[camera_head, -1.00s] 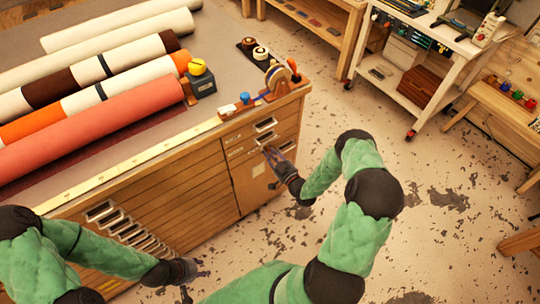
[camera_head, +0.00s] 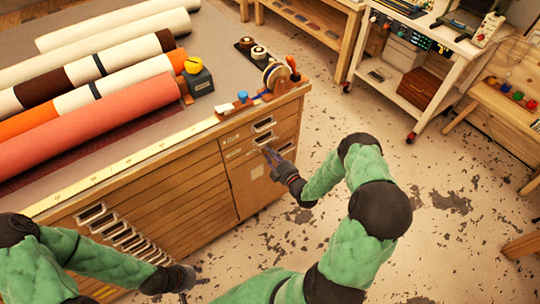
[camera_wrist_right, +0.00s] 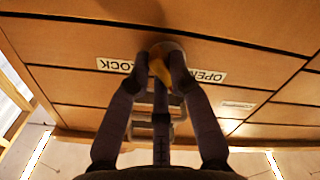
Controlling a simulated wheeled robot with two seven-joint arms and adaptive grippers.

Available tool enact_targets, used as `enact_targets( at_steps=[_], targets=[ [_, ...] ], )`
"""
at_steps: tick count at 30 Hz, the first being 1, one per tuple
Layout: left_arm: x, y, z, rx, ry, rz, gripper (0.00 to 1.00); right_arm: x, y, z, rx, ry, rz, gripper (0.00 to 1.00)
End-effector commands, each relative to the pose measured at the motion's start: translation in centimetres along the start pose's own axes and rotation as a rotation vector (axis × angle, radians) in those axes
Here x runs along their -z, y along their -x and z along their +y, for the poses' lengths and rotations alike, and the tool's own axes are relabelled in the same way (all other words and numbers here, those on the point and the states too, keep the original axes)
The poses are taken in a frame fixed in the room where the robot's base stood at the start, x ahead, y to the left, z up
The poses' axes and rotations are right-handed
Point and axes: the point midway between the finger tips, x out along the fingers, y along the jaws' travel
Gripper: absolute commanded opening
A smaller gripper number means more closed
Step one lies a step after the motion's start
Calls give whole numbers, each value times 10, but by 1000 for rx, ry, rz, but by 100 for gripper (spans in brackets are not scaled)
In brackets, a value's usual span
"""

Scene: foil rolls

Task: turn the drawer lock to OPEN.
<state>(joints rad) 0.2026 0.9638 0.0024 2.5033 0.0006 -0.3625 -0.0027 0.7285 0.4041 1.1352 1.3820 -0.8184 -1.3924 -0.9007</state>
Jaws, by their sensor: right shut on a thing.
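The drawer lock is a brass-coloured knob (camera_wrist_right: 157,66) on the wooden drawer front, seen in the right wrist view. A LOCK label (camera_wrist_right: 114,65) is to its left and an OPEN label (camera_wrist_right: 206,75) to its right. My right gripper (camera_wrist_right: 163,58) is shut on the knob, its fingertips on either side and partly hiding it. In the head view my right gripper (camera_head: 268,153) is at the right end of the cabinet front (camera_head: 262,180). My left gripper (camera_head: 192,279) is low, in front of the cabinet and away from the lock; its finger opening is unclear.
Metal drawer handles (camera_head: 126,237) stick out along the cabinet front. Fabric rolls (camera_head: 95,125) lie on top, with a tape dispenser (camera_head: 275,75) near the right corner. The floor (camera_head: 430,190) to the right is open, with a white cart (camera_head: 400,85) behind.

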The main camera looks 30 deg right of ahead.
Motion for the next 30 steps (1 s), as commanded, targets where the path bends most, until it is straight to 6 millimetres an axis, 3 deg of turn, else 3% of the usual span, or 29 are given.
enact_targets(
  at_steps=[22,23,25,30],
  targets=[
    [0,-4,-1,0,0,0,40,0,0,0,2,90,-1,0],
    [0,-4,-1,0,0,0,40,0,0,0,2,90,-1,24],
    [0,-4,-1,0,0,0,40,0,0,0,2,89,-1,44],
    [0,-4,-1,0,0,0,40,0,0,0,1,89,0,45]
  ],
)
